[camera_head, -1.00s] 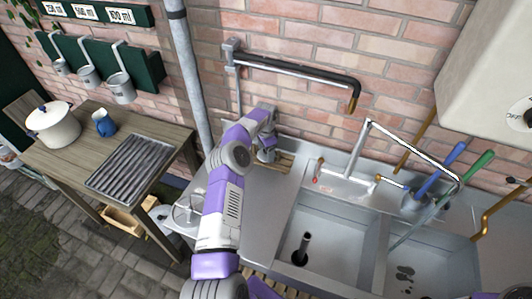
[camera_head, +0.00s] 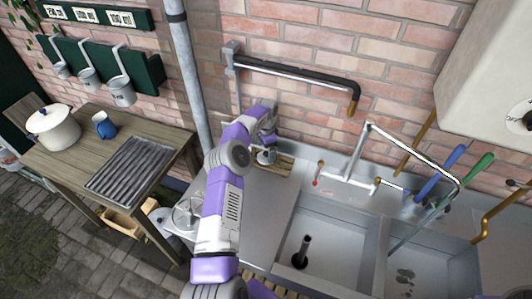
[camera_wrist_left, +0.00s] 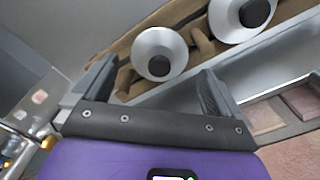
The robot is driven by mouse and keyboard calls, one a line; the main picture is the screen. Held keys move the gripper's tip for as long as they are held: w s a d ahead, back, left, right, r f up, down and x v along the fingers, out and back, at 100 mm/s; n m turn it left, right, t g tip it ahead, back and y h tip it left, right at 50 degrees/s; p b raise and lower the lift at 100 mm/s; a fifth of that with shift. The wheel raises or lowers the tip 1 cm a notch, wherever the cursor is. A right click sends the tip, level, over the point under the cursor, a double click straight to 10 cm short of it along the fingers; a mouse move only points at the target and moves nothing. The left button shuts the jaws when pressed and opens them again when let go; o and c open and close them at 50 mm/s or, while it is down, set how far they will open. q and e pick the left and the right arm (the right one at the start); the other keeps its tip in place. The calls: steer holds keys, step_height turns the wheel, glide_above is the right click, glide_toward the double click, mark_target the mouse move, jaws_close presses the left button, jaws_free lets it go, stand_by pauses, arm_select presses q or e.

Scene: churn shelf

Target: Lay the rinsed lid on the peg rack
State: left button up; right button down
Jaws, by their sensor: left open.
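The wooden peg rack (camera_head: 286,166) lies at the back left of the steel drainboard, against the brick wall. In the left wrist view, two round silver lids with black knobs sit on the brown rack: a nearer lid (camera_wrist_left: 159,54) and a farther lid (camera_wrist_left: 240,14) cut by the top edge. I cannot tell which is the rinsed one. My left gripper (camera_wrist_left: 148,88) is open, its fingers on either side of the nearer lid; no grip on it shows. In the head view this gripper (camera_head: 266,150) is small and low over the rack. My right gripper is out of view.
The double sink (camera_head: 325,245) with a tall tap (camera_head: 365,130) lies to the right. Blue (camera_head: 440,172) and green (camera_head: 476,172) handled brushes stand behind it. A wooden table (camera_head: 70,160) with a white pot (camera_head: 55,127) and blue mug (camera_head: 104,126) is at left. A vertical pipe (camera_head: 188,80) stands behind my arm.

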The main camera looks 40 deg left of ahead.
mark_target(266, 153)
arm_select(q)
step_height(266, 153, up, 9)
steer(key=shift+r, duration=0.15)
stand_by(0.6)
